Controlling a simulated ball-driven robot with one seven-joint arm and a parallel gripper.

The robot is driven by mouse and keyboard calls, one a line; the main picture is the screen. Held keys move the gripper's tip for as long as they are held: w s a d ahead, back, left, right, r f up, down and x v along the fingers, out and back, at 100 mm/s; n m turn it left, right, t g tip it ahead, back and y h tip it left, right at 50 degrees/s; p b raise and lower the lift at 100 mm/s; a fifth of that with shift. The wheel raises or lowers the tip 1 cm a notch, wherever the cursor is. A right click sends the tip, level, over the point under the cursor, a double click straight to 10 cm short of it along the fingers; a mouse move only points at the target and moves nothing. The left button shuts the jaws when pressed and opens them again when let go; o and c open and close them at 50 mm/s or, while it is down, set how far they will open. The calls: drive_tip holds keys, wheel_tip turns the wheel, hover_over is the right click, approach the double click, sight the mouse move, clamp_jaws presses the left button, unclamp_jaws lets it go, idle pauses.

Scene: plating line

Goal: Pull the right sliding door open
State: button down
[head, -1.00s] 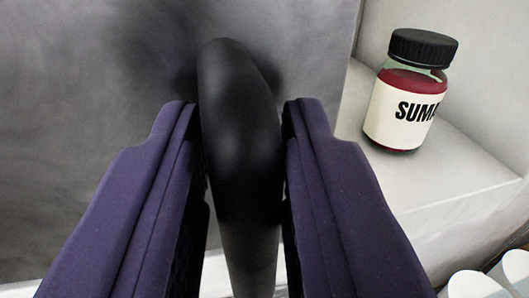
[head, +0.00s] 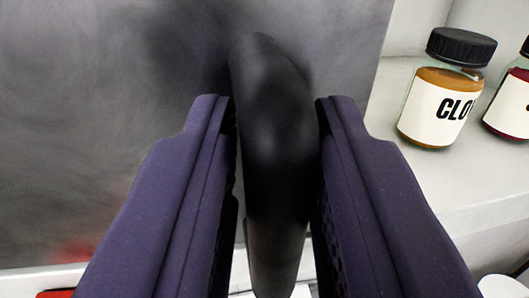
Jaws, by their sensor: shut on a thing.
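The sliding door (head: 100,120) is a grey, smoky-looking panel that fills the left and middle of the head view. A long, rounded black handle (head: 275,130) stands out from it. My gripper (head: 275,105) has its two purple fingers on either side of the handle and is shut on it. The door's right edge runs down at the upper right, with the cabinet's opening beside it. The handle's lower end runs down between the fingers, and the fingers hide part of the door.
In the opening, a jar with a black lid and a label starting "CLO" (head: 447,90) stands on a pale shelf (head: 440,185). A second jar with dark red contents (head: 510,105) is cut off by the right edge. A white round thing (head: 500,287) shows at the bottom right.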

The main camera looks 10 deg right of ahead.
drive_tip(key=c, duration=1.1)
unclamp_jaws()
drive_tip(key=shift+r, duration=0.1)
drive_tip(key=s, duration=0.2)
drive_tip(key=s+b, duration=0.1)
drive_tip(key=s, duration=0.2)
drive_tip(key=s+a+b, duration=0.1)
drive_tip(key=s, duration=0.1)
drive_tip(key=shift+s, duration=0.4)
